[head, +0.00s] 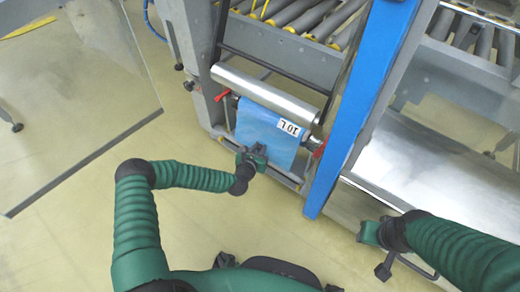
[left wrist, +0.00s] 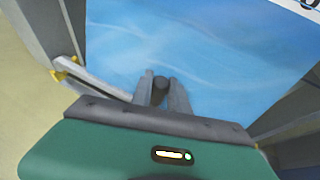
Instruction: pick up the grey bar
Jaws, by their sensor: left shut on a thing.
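My left gripper (head: 252,155) is in front of the lower part of the blue liner sheet (head: 268,128). In the left wrist view its two grey fingers (left wrist: 162,92) are closed around a small dark grey round piece, which I take to be the end of the grey bar (left wrist: 160,82). The rest of that bar is hidden by the fingers and hand. The blue sheet (left wrist: 200,45) fills the background behind the fingers. My right gripper (head: 370,234) is at the lower right, away from the sheet; its fingers cannot be made out.
A silver roll (head: 265,92) lies above the sheet, with red handles (head: 221,96) near the frame. A blue post (head: 355,105) stands to the right. A shiny metal surface (head: 440,170) lies farther right, and roller conveyors (head: 300,15) are behind.

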